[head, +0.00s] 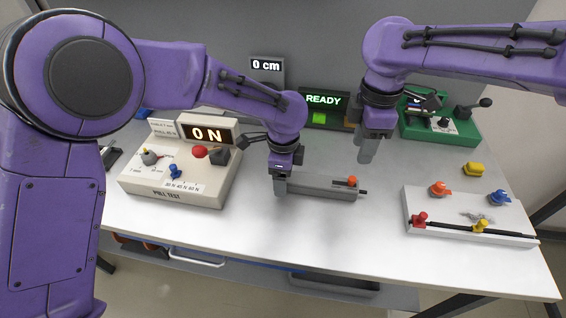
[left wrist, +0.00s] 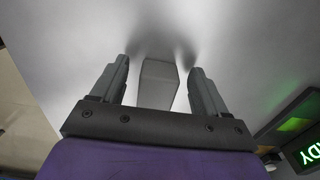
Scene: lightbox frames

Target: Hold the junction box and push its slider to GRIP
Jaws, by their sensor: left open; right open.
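The junction box is a long grey block (head: 320,187) lying on the white table in the middle of the head view. A small orange slider (head: 352,181) sits near its right end, where a dark rod sticks out. My left gripper (head: 281,187) is open and points down at the box's left end. In the left wrist view the grey box (left wrist: 158,84) shows between the two spread fingers, with a gap on each side. My right gripper (head: 366,154) is open and points down above the table, behind the box's right part. The slider's markings are too small to read.
A pull test unit (head: 172,190) reading 0 N stands at the left. A white board (head: 465,228) with coloured knobs is at the right, a yellow block (head: 474,169) behind it. A READY display (head: 323,102) and a green unit (head: 440,128) stand at the back. The table front is clear.

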